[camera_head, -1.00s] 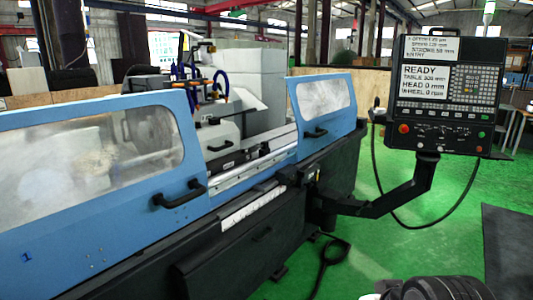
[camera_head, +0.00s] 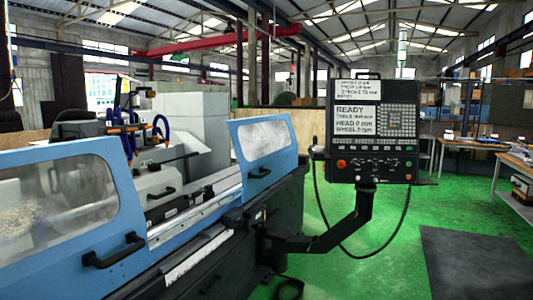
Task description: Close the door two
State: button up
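The cylindrical grinder stands at the left with two blue sliding doors. The left door (camera_head: 103,160) has a large clouded window and a black handle (camera_head: 114,250) near its right edge. The right door (camera_head: 237,155) has a smaller window and a black handle (camera_head: 259,173) at its lower left. A wide gap between the doors shows the grinder's inside and its bright rail (camera_head: 196,212). I cannot read a number on either door, so I cannot tell which is door two. My gripper is not in view.
A control panel (camera_head: 372,130) on a black swing arm (camera_head: 330,232) stands in front of the grinder's right end, with a cable hanging in a loop. Green floor is open at the right. A dark mat (camera_head: 478,262) lies there, and workbenches (camera_head: 470,143) stand behind.

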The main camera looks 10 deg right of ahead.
aim_at(271, 149)
jog(key=i+l, duration=0.15)
jog(key=l, duration=0.25)
jog(key=i+l, duration=0.15)
jog(key=l, duration=0.25)
jog(key=i+l, duration=0.15)
jog(key=l, duration=0.2)
jog(key=i, duration=0.5)
jog(key=i+l+u, duration=0.1)
jog(key=i, duration=0.4)
jog(key=i+l, duration=0.15)
jog(key=i, duration=0.35)
jog(key=i+l, duration=0.1)
jog(key=i, duration=0.45)
jog(key=i+l+u, duration=0.1)
jog(key=i, duration=0.4)
jog(key=i+l, duration=0.15)
jog(key=i, duration=0.35)
jog(key=i+l+u, duration=0.1)
jog(key=i, duration=0.4)
jog(key=i+l, duration=0.25)
jog(key=i, duration=0.25)
